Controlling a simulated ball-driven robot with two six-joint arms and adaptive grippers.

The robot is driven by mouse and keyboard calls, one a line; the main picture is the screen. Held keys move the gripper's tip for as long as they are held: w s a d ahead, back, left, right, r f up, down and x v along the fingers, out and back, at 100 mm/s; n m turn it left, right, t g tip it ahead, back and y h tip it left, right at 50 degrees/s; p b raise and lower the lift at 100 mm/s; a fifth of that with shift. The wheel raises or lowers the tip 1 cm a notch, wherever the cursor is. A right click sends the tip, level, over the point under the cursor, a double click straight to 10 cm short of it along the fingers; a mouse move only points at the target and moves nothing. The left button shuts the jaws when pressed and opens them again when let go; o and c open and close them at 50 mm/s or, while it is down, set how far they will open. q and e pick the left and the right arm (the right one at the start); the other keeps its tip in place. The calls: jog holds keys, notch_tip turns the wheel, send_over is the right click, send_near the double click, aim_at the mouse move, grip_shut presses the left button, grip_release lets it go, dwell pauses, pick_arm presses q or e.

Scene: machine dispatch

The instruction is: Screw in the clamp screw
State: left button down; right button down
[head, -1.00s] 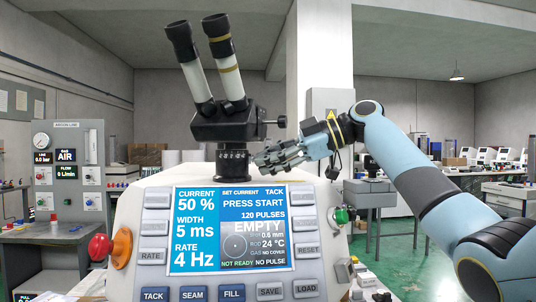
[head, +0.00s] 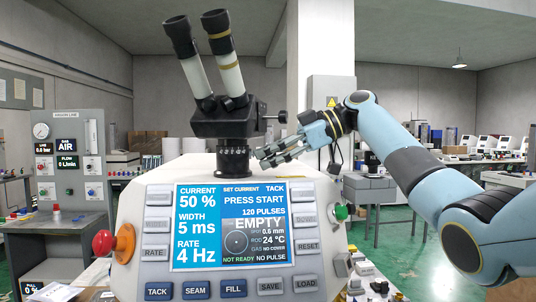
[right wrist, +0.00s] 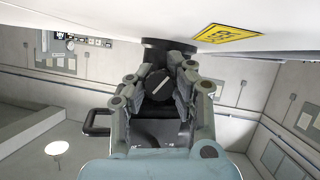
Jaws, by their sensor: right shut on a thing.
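The welding machine (head: 140,205) stands in front of me with a microscope (head: 220,120) on top. My right gripper (head: 262,158) is beside the microscope's black lower collar (head: 233,160), on its right side. In the right wrist view, the fingers of my right gripper (right wrist: 160,80) are closed around a dark round knob with a light slot line, which I take to be the clamp screw (right wrist: 161,92). The fingers hide the knob in the head view. My left gripper is not in view.
The machine's screen (head: 230,228) reads EMPTY and NOT READY. A red knob (head: 97,243) sticks out at its left and a green one (head: 341,212) at its right. A yellow label (right wrist: 228,38) lies close by. An argon panel (head: 70,160) stands at the left.

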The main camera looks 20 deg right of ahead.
jog(key=c, duration=1.4)
grip_release()
jog(key=shift+d, duration=0.1)
jog(key=shift+o, duration=0.2)
jog(key=v, duration=1.2)
jog(key=shift+s, duration=0.15)
